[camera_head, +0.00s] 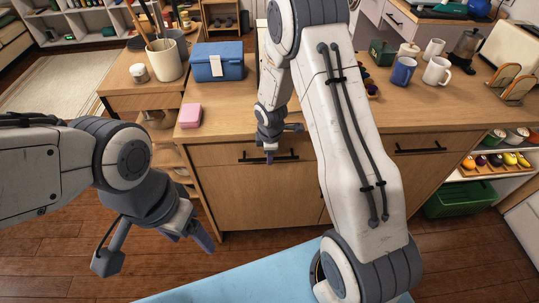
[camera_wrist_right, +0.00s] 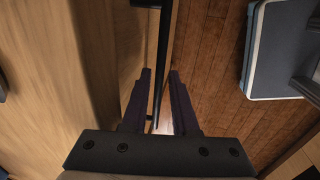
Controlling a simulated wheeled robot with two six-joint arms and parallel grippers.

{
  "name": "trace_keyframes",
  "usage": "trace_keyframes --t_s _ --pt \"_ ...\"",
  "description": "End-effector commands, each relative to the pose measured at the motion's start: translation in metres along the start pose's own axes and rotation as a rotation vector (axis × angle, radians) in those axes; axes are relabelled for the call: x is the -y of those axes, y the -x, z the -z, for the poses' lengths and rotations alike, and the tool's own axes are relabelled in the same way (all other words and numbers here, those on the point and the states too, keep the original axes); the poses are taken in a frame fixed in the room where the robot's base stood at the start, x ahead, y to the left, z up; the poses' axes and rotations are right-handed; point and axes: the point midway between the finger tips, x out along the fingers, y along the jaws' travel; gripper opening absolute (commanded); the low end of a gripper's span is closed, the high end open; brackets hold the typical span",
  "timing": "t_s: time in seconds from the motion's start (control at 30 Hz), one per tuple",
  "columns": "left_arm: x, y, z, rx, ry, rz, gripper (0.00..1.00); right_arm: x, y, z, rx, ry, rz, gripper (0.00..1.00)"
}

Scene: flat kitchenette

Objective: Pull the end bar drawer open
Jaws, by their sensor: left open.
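The end bar drawer is likely the left wooden drawer front (camera_head: 225,155) of the counter, with a black bar handle (camera_head: 285,155). It looks closed. My right gripper (camera_head: 270,158) is at this handle, its fingers pointing down in the head view. In the right wrist view, the black bar (camera_wrist_right: 162,60) runs down between the two fingers of my right gripper (camera_wrist_right: 160,90), which stand apart. Whether either finger touches the bar is unclear. My left gripper (camera_head: 200,238) hangs open and empty over the floor, left of the drawer and lower in the picture.
The countertop holds a pink block (camera_head: 189,115), a blue box (camera_head: 218,62), a blue mug (camera_head: 403,71) and a white mug (camera_head: 437,71). A second drawer handle (camera_head: 420,150) is to the right. A green crate (camera_head: 460,198) stands low at right. Wooden floor is clear before the counter's left end.

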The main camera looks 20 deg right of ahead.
Motion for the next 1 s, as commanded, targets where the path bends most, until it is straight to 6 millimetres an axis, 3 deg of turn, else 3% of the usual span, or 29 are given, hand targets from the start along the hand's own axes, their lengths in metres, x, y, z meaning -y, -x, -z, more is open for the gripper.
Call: trace_keyframes --t_s 0.1,0.17,0.2,1.0 --pt "0.0000 0.0001 0.0000 0.000 0.000 0.000 0.73 -0.0002 0.0003 0.0001 0.000 0.000 0.000 0.27" --pt "0.0000 0.0001 0.0000 0.000 0.000 0.000 0.73 -0.0001 0.0004 0.0001 0.000 0.000 0.000 0.04" --pt "0.0000 0.0001 0.0000 0.000 0.000 0.000 0.73 -0.0001 0.0004 0.0001 0.000 0.000 0.000 0.00" --pt "0.0000 0.0002 0.0000 0.000 0.000 0.000 0.73 -0.0002 0.0009 0.0002 0.000 0.000 0.000 0.00"
